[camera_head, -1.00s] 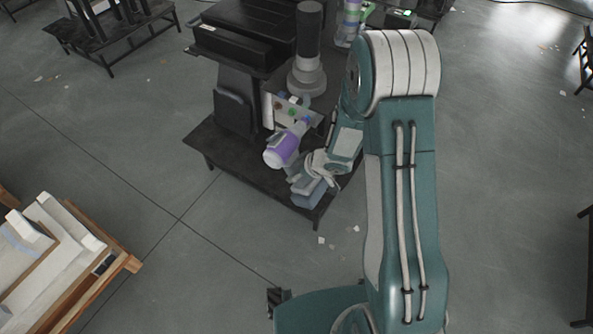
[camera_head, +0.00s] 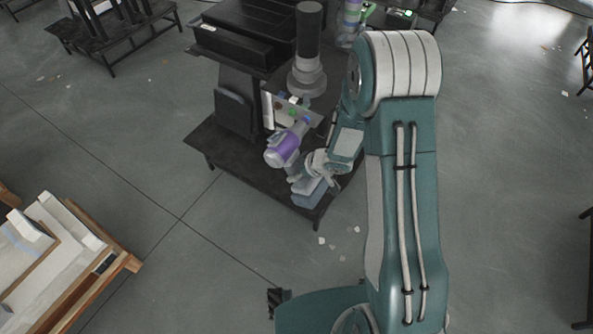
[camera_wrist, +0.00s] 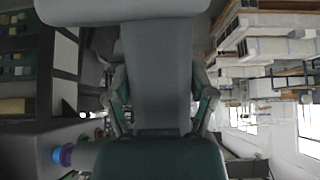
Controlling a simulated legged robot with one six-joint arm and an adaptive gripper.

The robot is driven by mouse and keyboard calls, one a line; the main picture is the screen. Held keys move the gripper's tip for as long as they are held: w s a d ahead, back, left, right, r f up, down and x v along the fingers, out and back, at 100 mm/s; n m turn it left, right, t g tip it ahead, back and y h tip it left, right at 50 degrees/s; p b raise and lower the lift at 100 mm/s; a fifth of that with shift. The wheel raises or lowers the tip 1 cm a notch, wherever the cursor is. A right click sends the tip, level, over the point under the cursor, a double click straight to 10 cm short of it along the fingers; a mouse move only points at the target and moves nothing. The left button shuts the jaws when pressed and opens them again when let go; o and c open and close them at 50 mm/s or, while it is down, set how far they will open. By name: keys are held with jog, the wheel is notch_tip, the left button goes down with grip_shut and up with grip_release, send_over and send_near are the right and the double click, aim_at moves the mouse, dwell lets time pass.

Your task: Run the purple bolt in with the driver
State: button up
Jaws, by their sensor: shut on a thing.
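The driver (camera_head: 284,151), with a grey and purple body and a blue-grey base, is in my gripper (camera_head: 305,178) in the head view. Its nose points up and right toward a small panel (camera_head: 292,103). A small blue-purple spot (camera_head: 307,120) shows by the nose; I cannot tell whether it is the purple bolt or whether they touch. In the wrist view my gripper (camera_wrist: 160,100) has a finger on each side of the driver's grey handle (camera_wrist: 160,60). A blue and purple round part (camera_wrist: 63,155) shows at lower left there.
The panel, with green and red spots, stands on a dark stand with a low shelf (camera_head: 250,165). A grey and black column (camera_head: 308,60) rises behind it. A wooden-edged pallet (camera_head: 100,275) lies at lower left. The floor between is open.

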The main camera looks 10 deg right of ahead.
jog(key=shift+w+d, duration=0.8)
jog(key=shift+w, duration=0.3)
dwell(3.2)
jog(key=shift+a, duration=0.1)
jog(key=shift+s+a, duration=0.75)
jog(key=shift+s, duration=0.25)
jog(key=shift+s+a, duration=0.75)
jog(key=shift+s, duration=0.25)
jog(key=s+a, duration=0.2)
jog(key=s, duration=0.1)
jog(key=shift+s+a, duration=0.1)
jog(key=shift+a, duration=0.15)
